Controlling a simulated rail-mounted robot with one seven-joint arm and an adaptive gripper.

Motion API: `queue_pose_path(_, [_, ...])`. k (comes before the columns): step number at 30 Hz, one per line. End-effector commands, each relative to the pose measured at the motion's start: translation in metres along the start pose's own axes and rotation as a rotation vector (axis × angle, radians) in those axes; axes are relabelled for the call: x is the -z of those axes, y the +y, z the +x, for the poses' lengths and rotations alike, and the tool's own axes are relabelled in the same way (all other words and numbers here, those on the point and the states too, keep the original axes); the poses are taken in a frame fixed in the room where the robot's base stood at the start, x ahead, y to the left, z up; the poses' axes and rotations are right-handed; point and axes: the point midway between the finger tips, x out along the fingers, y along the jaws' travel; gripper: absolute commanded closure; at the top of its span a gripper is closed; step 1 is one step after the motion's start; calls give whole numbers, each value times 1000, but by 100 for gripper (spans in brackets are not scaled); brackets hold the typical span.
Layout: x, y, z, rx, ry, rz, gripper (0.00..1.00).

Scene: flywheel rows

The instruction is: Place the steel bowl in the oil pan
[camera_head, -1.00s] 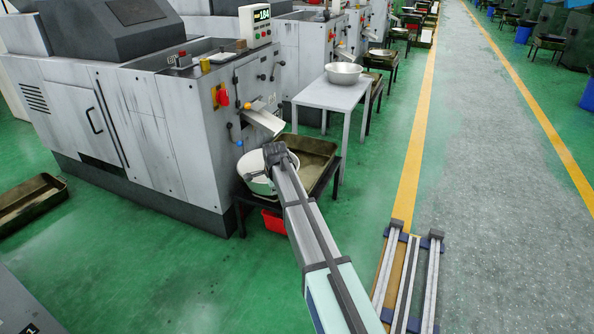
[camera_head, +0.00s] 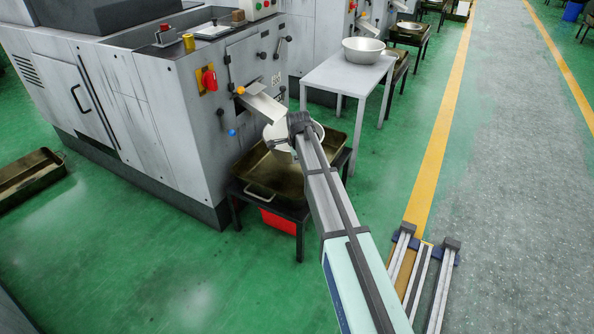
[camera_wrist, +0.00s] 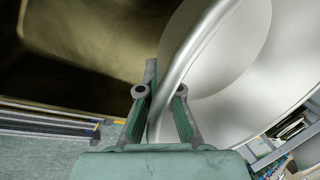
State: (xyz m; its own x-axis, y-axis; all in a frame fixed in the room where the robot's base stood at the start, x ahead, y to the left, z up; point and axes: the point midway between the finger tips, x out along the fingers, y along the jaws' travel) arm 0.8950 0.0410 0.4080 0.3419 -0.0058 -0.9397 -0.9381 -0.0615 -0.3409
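A steel bowl (camera_head: 275,133) is at my gripper (camera_head: 298,123), over the back right part of the oil pan (camera_head: 262,176). The arm hides part of it. In the wrist view the bowl (camera_wrist: 255,70) fills the right side, and its rim passes between the two fingers of my gripper (camera_wrist: 160,97), which are closed on it. The brown oil pan (camera_wrist: 70,55) shows dark and bare at the left there. The pan sits on a dark stand by the machine. I cannot tell whether the bowl touches the pan floor.
The grey machine's chute (camera_head: 262,107) reaches out close beside the bowl. A white table (camera_head: 338,78) behind carries another metal bowl (camera_head: 364,50). A red bin (camera_head: 279,222) is under the pan. Another pan (camera_head: 28,178) lies on the floor at left.

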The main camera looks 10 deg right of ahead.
Motion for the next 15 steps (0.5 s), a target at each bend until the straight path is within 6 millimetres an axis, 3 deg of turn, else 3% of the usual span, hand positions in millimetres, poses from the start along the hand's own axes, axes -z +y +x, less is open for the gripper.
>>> queue_pose_path(3, [-1, 8, 22, 1, 0, 0, 100])
queue_pose_path(11, [-1, 14, 40, 2, 0, 0, 100])
queue_pose_path(15, [-2, 22, 60, 0, 0, 0, 100])
